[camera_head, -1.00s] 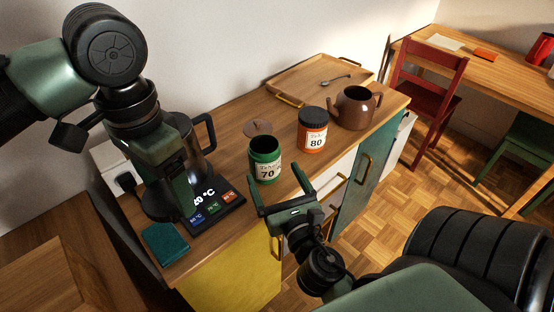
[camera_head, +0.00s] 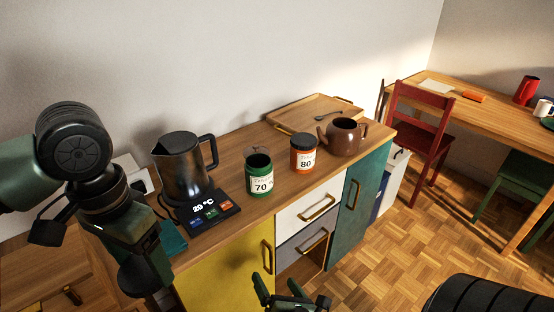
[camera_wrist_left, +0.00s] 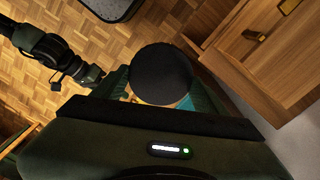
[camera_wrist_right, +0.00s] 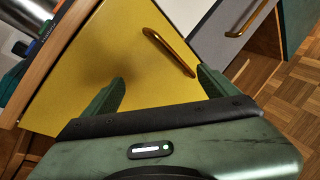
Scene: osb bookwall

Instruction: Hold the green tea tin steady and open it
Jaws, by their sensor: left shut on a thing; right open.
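The green tea tin (camera_head: 260,178), labelled 70, stands upright on the wooden counter with its dark mouth uncovered. My left gripper (camera_head: 143,262) is shut on a round black lid (camera_head: 146,280), held off the counter's front left corner, away from the tin. The lid shows as a black disc (camera_wrist_left: 161,75) in the left wrist view. My right gripper (camera_head: 287,292) is open and empty, low in front of the cabinet. In the right wrist view its spread fingers (camera_wrist_right: 158,92) face the yellow door (camera_wrist_right: 110,60).
An orange tin (camera_head: 303,155) with a dark lid and a brown teapot (camera_head: 345,140) stand right of the green tin. A brown disc-like lid (camera_head: 257,149) lies behind it. A wooden tray (camera_head: 300,114) is behind.

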